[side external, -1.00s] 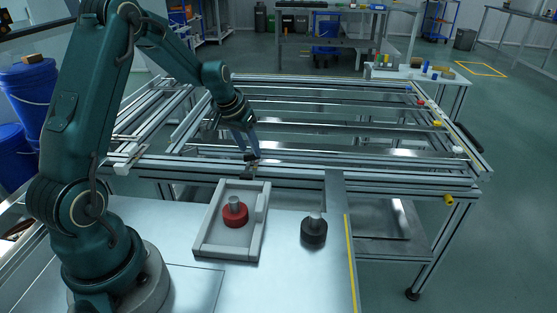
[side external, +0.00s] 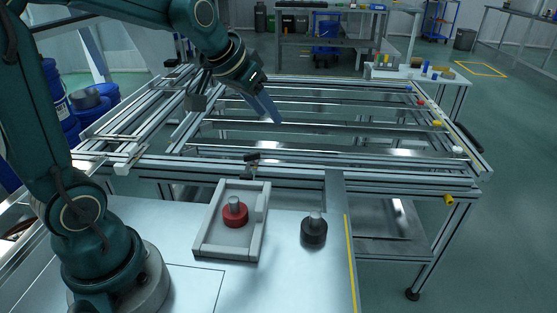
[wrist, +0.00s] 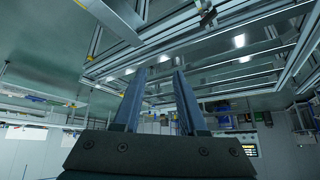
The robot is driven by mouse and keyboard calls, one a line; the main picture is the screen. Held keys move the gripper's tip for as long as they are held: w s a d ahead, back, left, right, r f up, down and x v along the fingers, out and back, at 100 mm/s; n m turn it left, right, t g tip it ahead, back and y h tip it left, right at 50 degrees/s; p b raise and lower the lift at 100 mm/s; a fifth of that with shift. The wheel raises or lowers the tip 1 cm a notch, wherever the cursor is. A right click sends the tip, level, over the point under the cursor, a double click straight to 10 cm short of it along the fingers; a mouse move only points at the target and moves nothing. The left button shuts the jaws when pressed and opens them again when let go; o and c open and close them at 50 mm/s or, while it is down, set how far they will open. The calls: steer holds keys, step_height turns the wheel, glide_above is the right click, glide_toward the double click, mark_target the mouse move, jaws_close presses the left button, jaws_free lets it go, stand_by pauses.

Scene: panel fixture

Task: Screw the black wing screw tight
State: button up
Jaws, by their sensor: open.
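The black wing screw (side external: 252,158) stands on the front rail of the panel fixture (side external: 320,178), just behind the tray. It is small, and I cannot tell how far it is screwed in. My gripper (side external: 275,118) is up and to the right of the screw in the side view, apart from it, with its blue fingers slanting down to the right. In the wrist view my gripper (wrist: 160,72) shows two fingers with an empty gap between them.
A grey tray (side external: 259,232) with a red knob-like part (side external: 235,213) sits on the front table. A black knob-like part (side external: 314,232) stands right of the tray. Fixture rails (side external: 340,127) run behind the screw. A side table (side external: 420,76) with small coloured parts stands at the back right.

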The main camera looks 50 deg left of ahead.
steer(key=s+d+r+h, duration=0.1)
steer(key=s+d+r, duration=0.1)
steer(key=s+d, duration=0.5)
steer(key=shift+s+d+r+m+t, duration=0.15)
steer(key=shift+s+d+m+t, duration=0.2)
steer(key=shift+s, duration=1.8)
